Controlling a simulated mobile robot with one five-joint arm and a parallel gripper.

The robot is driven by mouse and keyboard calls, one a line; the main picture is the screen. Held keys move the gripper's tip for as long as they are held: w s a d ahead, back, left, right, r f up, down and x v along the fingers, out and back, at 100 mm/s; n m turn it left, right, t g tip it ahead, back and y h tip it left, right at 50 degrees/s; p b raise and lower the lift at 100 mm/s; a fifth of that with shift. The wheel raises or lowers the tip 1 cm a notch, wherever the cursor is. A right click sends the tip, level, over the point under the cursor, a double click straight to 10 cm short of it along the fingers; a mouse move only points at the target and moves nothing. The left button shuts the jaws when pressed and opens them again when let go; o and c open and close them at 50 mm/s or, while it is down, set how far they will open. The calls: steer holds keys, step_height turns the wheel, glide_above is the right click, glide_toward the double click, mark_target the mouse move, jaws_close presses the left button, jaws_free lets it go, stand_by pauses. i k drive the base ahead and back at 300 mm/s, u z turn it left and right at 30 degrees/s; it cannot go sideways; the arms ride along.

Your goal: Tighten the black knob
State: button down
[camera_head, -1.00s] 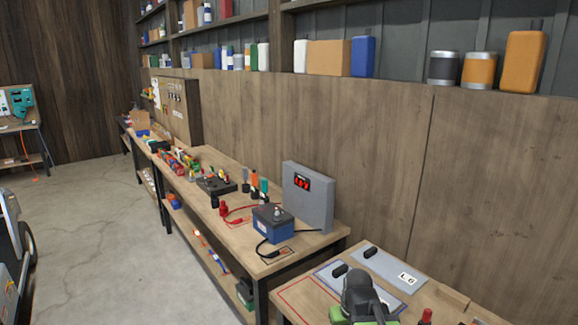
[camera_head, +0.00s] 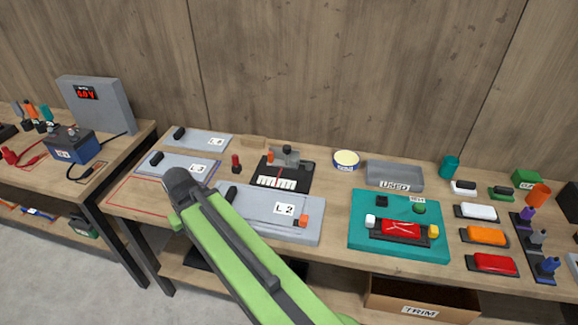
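Several small black pieces could be the black knob, and I cannot tell which is meant. One stands on the grey plate marked L2 (camera_head: 268,212), at its left end: a black upright piece (camera_head: 231,193). Similar black pieces sit on the L3 plate (camera_head: 178,164) and the L4 plate (camera_head: 205,143). A black-based fixture (camera_head: 284,172) with a grey clamp-like top and a white scale stands behind the L2 plate; a dark knob-like part (camera_head: 287,149) tops it. My green and grey arm crosses in front of the bench.
A red-tipped post (camera_head: 236,164) stands left of the fixture. To the right are a round tin (camera_head: 346,161), a grey USED tray (camera_head: 397,176) and a teal board (camera_head: 371,241) with a red block. Several coloured blocks fill the bench's right end. A TRIM box (camera_head: 400,304) sits below.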

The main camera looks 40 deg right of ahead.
mark_target(287, 149)
steer(key=u, duration=0.05)
steer(key=k, duration=0.6)
steer(key=z, duration=2.5)
steer(key=k, duration=1.05)
steer(key=u, duration=1.25)
steer(key=i, duration=1.7)
